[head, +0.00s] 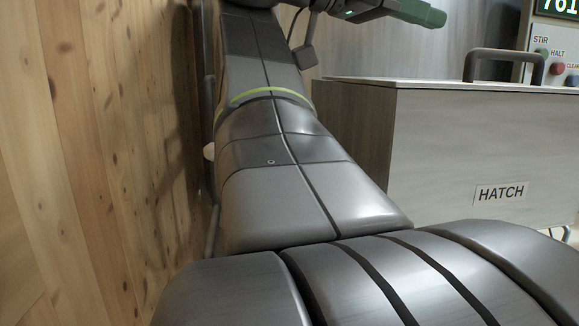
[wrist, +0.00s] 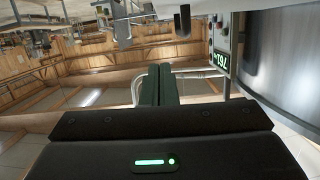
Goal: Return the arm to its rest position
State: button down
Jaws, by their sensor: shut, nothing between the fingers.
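My arm runs up the middle of the head view and folds toward the right at the top. My gripper (head: 436,17) shows at the upper edge of the head view, with green fingers pointing right, above the far side of the box. In the wrist view my gripper (wrist: 158,72) shows its two dark green fingers pressed together. Nothing is held between them. The upper part of the arm is cut off by the top of the head view.
A grey box with a HATCH label (head: 501,192) and a dark handle (head: 504,58) stands right of my arm. A control panel (head: 552,52) with buttons is behind it. A wooden wall (head: 95,150) is close on the left. A large metal drum (wrist: 285,60) is at right.

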aim_at(481, 54)
jog(key=shift+b+x, duration=0.4)
jog(key=shift+x, duration=1.45)
jog(key=b+x, duration=0.1)
jog(key=x, duration=0.4)
jog(key=shift+s+f, duration=0.1)
jog(key=shift+d+f+b, duration=0.55)
jog(key=shift+f+b, duration=0.25)
jog(key=shift+f, duration=0.15)
jog(key=shift+f+b, duration=0.65)
jog(key=shift+f, duration=0.3)
jog(key=shift+r, duration=0.1)
